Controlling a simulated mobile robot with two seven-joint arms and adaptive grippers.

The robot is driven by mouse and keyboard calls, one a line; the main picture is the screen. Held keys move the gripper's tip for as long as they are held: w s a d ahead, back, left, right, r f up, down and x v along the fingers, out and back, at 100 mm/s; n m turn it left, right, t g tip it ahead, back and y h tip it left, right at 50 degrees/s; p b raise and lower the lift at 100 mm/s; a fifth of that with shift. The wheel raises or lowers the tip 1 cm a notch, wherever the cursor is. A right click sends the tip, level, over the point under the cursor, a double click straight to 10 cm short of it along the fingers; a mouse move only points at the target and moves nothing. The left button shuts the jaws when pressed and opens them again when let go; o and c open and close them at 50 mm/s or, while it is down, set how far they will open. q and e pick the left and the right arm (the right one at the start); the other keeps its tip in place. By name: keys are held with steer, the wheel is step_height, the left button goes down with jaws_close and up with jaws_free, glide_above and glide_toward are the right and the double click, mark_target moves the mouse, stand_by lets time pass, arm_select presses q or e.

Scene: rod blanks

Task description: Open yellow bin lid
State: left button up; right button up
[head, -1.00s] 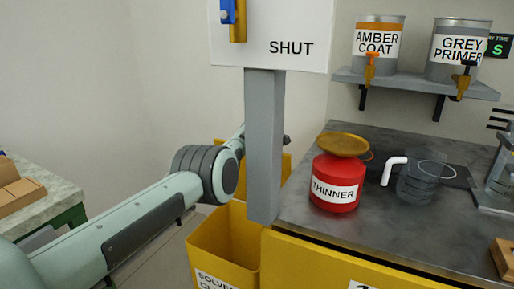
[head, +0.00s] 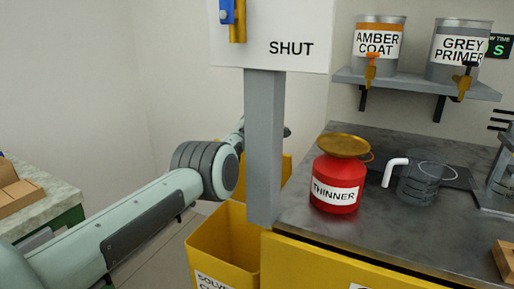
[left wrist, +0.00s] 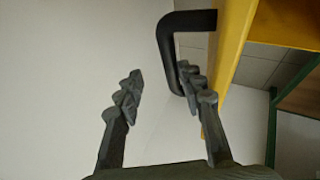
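The yellow bin (head: 218,262) stands at the floor beside the counter, its top uncovered and a white label on its front. An upright yellow panel, apparently its raised lid (head: 286,167), shows behind the grey post. In the left wrist view, a yellow panel (left wrist: 232,42) carries a black bent handle (left wrist: 188,20). My left gripper (left wrist: 158,82) is open; its right finger overlaps the lower end of the handle, and I cannot tell whether they touch. Nothing is between the fingertips. In the head view the post hides most of that gripper. My right gripper is out of view.
A grey post (head: 264,145) with a SHUT sign (head: 285,20) stands before my left forearm. A pale bench (head: 45,190) is at the left.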

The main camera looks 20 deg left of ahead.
arm_select(q)
step_height(320, 180, up, 8)
steer(key=shift+w+f, duration=0.1)
steer(key=shift+f, duration=0.1)
stand_by(0.4)
